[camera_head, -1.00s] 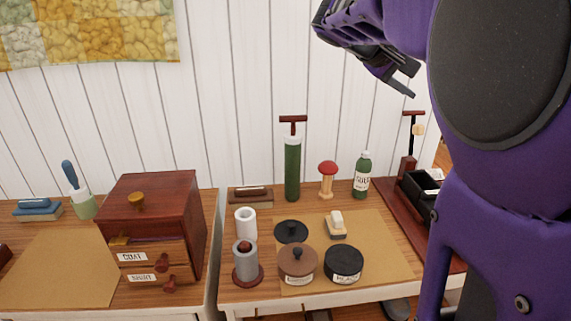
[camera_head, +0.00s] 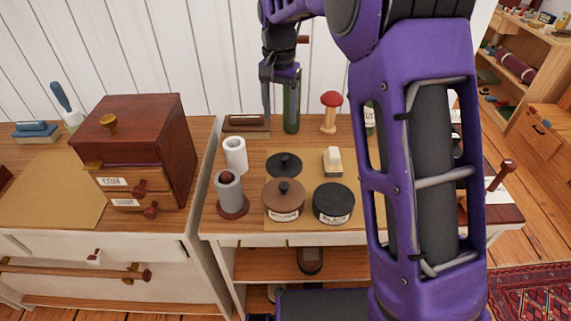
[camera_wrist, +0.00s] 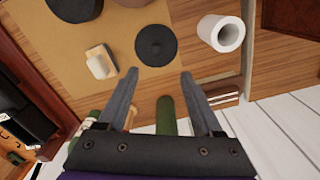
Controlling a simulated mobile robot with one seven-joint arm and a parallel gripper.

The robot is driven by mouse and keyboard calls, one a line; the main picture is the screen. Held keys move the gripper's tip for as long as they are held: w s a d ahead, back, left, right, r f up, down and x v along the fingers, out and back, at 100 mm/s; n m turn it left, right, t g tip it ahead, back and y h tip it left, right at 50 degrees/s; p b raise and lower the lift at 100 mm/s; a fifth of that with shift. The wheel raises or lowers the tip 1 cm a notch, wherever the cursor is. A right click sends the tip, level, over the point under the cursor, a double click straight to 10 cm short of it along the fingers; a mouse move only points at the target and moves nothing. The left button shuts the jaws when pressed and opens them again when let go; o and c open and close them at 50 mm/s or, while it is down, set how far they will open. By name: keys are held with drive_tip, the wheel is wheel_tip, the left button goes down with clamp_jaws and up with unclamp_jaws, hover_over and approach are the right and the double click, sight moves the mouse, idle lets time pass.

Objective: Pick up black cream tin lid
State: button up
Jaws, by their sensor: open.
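The black lid (camera_head: 284,161), a flat round disc with a small knob, lies on the tan mat (camera_head: 372,219) behind the brown tin. In the wrist view the lid (camera_wrist: 156,45) shows just beyond my fingertips. The black tin (camera_head: 333,204) stands upright in front and to the right, with no knob on top. The brown tin (camera_head: 283,202) has a knobbed lid on. My gripper (camera_head: 282,112) points down, above and behind the lid. In the wrist view my gripper (camera_wrist: 160,73) is open, with nothing between its fingers.
A white roll (camera_head: 235,155) and a grey cylinder (camera_head: 229,190) stand left of the lid. A cream-topped block (camera_head: 332,162) lies right of it. A drawer box (camera_head: 140,145) stands farther left.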

drive_tip(key=b, duration=0.1)
hover_over(284, 157)
drive_tip(key=f, duration=0.8)
drive_tip(key=shift+a+f, duration=0.35)
drive_tip(key=shift+a, duration=0.05)
drive_tip(key=shift+w+d+f+b, duration=0.1)
drive_tip(key=shift+d+f+b, duration=0.1)
drive_tip(key=shift+f, duration=0.7)
drive_tip(key=shift+s+d+f+b, duration=0.1)
drive_tip(key=shift+f+b, duration=0.1)
drive_tip(key=shift+f, duration=0.65)
drive_tip(key=shift+w+d+f+b, duration=0.1)
drive_tip(key=shift+d+f+b, duration=0.1)
drive_tip(key=shift+f, duration=0.7)
drive_tip(key=shift+a, duration=0.1)
clamp_jaws()
